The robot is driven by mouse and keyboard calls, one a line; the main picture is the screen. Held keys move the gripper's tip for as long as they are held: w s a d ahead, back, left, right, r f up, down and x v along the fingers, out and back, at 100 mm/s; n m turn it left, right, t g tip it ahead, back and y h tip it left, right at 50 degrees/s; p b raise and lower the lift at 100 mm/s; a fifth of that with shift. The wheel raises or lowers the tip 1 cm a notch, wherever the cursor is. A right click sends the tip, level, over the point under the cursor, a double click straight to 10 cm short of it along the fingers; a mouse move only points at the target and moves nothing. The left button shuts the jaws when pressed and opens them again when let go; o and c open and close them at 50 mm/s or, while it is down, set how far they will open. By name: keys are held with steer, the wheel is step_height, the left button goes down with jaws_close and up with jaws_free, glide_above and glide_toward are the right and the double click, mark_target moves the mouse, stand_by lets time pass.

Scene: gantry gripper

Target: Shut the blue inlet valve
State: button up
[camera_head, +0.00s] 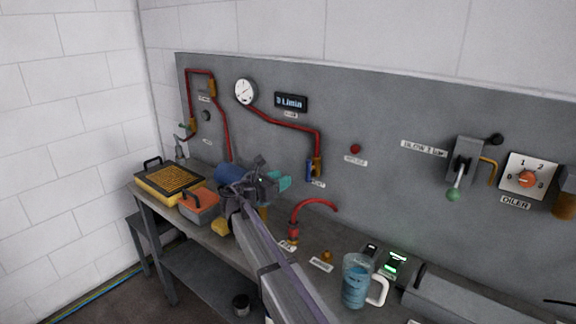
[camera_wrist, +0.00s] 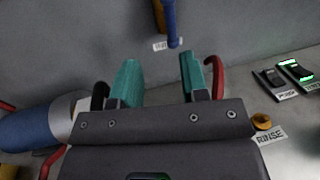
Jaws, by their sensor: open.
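The blue inlet valve handle (camera_head: 309,171) hangs down beside a brass valve body (camera_head: 318,165) at the lower end of a red pipe on the grey back panel. In the wrist view the blue handle (camera_wrist: 171,22) points nearly straight down, ahead of the fingers, with a white label below left of it. My gripper (camera_head: 284,182) is left of the valve and a little lower in the head view. In the wrist view my gripper (camera_wrist: 160,78) has its two teal fingers apart with nothing between them. The handle is clear of both fingertips.
A blue cylinder (camera_wrist: 38,125) lies left of the gripper. A curved red hose (camera_head: 316,203) rises from the bench to the right. A blue mug (camera_head: 355,282) and switches (camera_head: 395,261) stand farther right. A yellow-topped tray (camera_head: 168,182) and orange box (camera_head: 199,204) are left.

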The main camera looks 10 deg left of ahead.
mark_target(308, 169)
steer(key=x, duration=0.7)
steer(key=s+d+x, duration=0.1)
steer(key=x, duration=0.3)
steer(key=shift+w+d+r, duration=0.1)
steer(key=shift+r, duration=0.15)
steer(key=shift+c, duration=0.3)
jaws_close()
